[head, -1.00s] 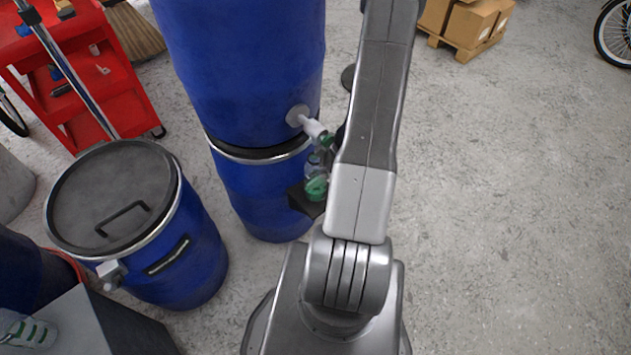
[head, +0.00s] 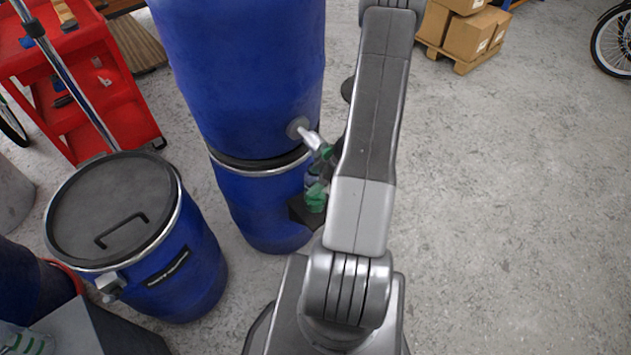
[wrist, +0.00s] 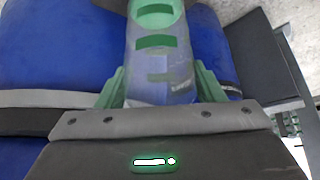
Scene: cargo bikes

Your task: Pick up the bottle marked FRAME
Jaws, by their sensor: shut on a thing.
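In the wrist view a clear bottle (wrist: 160,62) with green bands stands between the green fingers of my gripper (wrist: 160,88), which is shut on it. I cannot read the word FRAME on it. In the head view my gripper (head: 318,180) is beside the stacked blue barrels, partly hidden by my arm. Another clear bottle with green marks (head: 28,343) lies at the lower left on a grey box, cut by the picture edge.
A lidded blue barrel (head: 185,262) and a red cart (head: 125,108) are further left.

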